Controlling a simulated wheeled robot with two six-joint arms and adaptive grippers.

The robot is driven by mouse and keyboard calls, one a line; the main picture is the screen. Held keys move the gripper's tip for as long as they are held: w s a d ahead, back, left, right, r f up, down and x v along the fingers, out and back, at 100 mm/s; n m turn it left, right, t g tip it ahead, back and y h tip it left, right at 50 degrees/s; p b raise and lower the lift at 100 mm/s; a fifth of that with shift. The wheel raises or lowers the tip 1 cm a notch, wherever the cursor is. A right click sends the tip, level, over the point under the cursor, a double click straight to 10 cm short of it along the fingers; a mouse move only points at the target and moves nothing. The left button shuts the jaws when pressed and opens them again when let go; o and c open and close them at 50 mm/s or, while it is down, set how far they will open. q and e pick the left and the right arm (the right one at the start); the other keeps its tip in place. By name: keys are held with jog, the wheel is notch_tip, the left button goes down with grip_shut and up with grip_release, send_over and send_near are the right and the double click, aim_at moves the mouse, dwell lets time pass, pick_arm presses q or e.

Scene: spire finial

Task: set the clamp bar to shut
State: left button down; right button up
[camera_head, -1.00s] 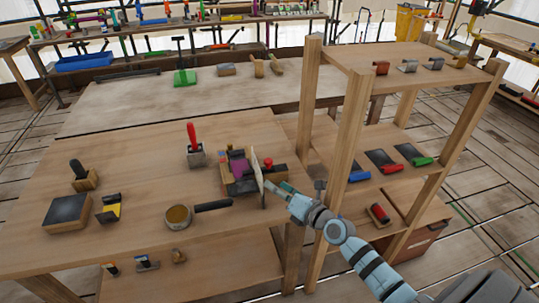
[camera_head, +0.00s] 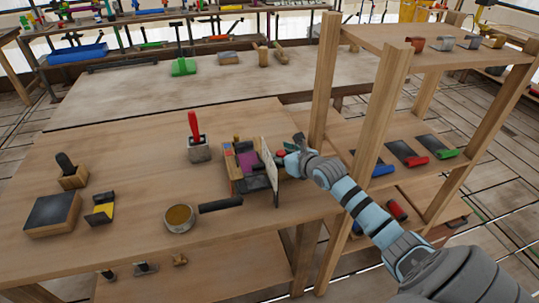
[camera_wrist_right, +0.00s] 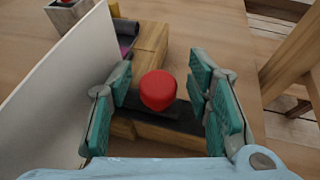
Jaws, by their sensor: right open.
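A wooden fixture (camera_head: 232,184) with a purple piece (camera_head: 245,160) inside stands on the near table, an upright pale panel (camera_head: 269,163) at its right side. In the right wrist view, a red knob (camera_wrist_right: 158,90) sits above a dark bar (camera_wrist_right: 185,118) on the wooden block; this looks like the clamp bar, its setting unclear. My right gripper (camera_head: 287,161) is at the fixture's right side, beyond the panel. In the wrist view its open teal fingers (camera_wrist_right: 162,78) stand on either side of the red knob, with gaps. My left gripper is not in view.
The pale panel (camera_wrist_right: 62,85) rises close along the left finger. A red-handled tool (camera_head: 196,140) and a round tin (camera_head: 180,218) are left of the fixture.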

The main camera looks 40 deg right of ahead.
aim_at(267, 163)
jog(key=shift+s+r, duration=0.25)
jog(key=shift+w+a, duration=0.1)
jog(key=shift+a, duration=0.05)
grip_shut()
jog(key=shift+w+a+f+p, duration=0.1)
jog(key=shift+w+a+p, duration=0.15)
jog(key=shift+a, duration=0.45)
jog(key=shift+w+a+r+p, duration=0.1)
jog(key=shift+w+a+p, duration=0.15)
jog(key=shift+a, duration=0.4)
jog(key=shift+w+a+f+p, duration=0.1)
jog(key=shift+w+a+p, duration=0.15)
jog(key=shift+a, duration=0.45)
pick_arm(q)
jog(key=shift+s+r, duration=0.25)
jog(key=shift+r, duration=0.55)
